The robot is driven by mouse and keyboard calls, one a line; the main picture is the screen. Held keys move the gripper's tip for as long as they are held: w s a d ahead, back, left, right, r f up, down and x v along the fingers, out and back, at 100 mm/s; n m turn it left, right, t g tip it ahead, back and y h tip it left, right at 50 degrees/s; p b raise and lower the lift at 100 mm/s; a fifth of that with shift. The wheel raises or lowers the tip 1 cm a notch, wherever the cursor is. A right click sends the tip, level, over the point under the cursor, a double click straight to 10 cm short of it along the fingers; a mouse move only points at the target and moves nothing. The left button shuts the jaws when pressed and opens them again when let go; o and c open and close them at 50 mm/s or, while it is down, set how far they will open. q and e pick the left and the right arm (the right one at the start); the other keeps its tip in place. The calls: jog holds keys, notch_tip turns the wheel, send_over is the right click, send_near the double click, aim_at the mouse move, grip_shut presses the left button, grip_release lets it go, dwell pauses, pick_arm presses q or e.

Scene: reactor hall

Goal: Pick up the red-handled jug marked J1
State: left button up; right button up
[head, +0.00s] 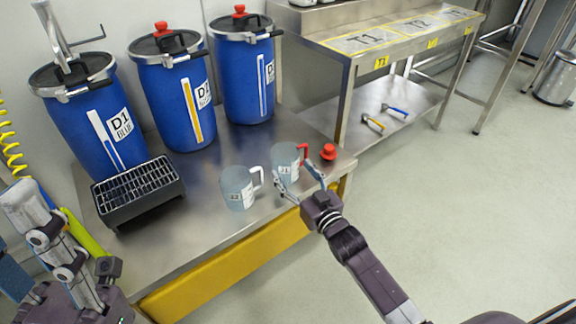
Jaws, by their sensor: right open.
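The jug marked J1 (285,164) is a translucent grey-blue jug with a red handle on its right side. It stands upright near the front right of the steel table. My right gripper (298,180) is open and empty, with its fingers spread at the near side of J1, one toward its left and one near the handle. Whether the fingers touch the jug is unclear. My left gripper (58,238) seems to show close up at the lower left; its fingertips are not clear.
A similar jug with a white handle (237,187) stands just left of J1. A red knob-like object (328,152) lies to the right. Blue drums (189,105) line the back. A black grated box (138,190) is on the left. A steel bench (370,45) stands behind; open floor lies right.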

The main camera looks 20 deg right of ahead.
aim_at(280, 155)
jog(key=w, duration=0.2)
jog(key=w+b, duration=0.1)
jog(key=shift+w+a, duration=0.35)
jog(key=shift+a, duration=0.05)
jog(key=shift+w+b, duration=0.25)
jog(key=shift+b, duration=0.05)
jog(key=shift+r, duration=0.1)
jog(key=shift+c, duration=0.3)
jog(key=c, duration=0.9)
jog(key=shift+r, duration=0.1)
